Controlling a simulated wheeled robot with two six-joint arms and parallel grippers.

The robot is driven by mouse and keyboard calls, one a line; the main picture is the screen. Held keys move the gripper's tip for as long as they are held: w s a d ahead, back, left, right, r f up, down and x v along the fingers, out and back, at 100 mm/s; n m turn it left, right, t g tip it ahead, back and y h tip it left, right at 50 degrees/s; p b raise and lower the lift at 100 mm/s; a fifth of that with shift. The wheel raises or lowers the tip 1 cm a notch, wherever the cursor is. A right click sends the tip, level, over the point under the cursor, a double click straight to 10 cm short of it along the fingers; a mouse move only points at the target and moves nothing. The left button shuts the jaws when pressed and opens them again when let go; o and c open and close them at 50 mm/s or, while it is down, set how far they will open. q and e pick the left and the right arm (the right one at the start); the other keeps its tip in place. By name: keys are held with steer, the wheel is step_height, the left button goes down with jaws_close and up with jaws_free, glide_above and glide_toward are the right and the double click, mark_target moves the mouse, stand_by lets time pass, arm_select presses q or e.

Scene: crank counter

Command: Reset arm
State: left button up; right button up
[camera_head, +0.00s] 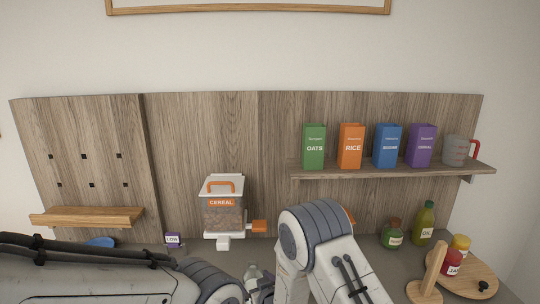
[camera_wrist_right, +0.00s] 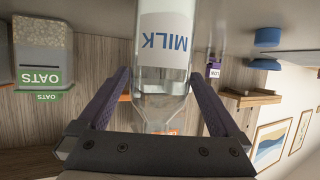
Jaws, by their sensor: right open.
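My right gripper (camera_wrist_right: 163,78) is open in the right wrist view, its two dark fingers on either side of a clear milk bottle (camera_wrist_right: 166,50) with a white MILK label. The picture there is upside down. Gaps show between the bottle and the fingers. In the head view my right arm comes in at bottom centre and its gripper (camera_head: 262,289) is mostly hidden by the arm. A pale bottle top (camera_head: 252,272) shows beside it. My left arm lies across the lower left of the head view; its gripper is not in view.
A cereal dispenser (camera_head: 222,210) stands on the counter at the back. A shelf (camera_head: 390,171) at right holds several boxes and a measuring cup (camera_head: 456,151). Green bottles (camera_head: 424,222) and a wooden turntable (camera_head: 468,282) with jars sit at right. An oats container (camera_wrist_right: 40,45) shows in the wrist view.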

mark_target(257, 265)
steer(key=b+v, duration=0.2)
steer(key=v, duration=0.6)
steer(key=p+x, duration=0.3)
steer(key=x, duration=0.8)
steer(key=shift+w+a+f, duration=0.1)
steer(key=shift+w+f, duration=0.1)
steer(key=shift+f, duration=0.05)
step_height(257, 265, up, 4)
steer(key=shift+r+b, duration=0.1)
steer(key=shift+b, duration=0.7)
steer(key=shift+s+d+r, duration=0.45)
steer(key=shift+d+r, duration=0.1)
steer(key=shift+d, duration=0.25)
steer(key=shift+s+d+r+b, duration=0.15)
steer(key=shift+d+r+b, duration=0.1)
steer(key=shift+d+b, duration=0.05)
steer(key=shift+r, duration=0.15)
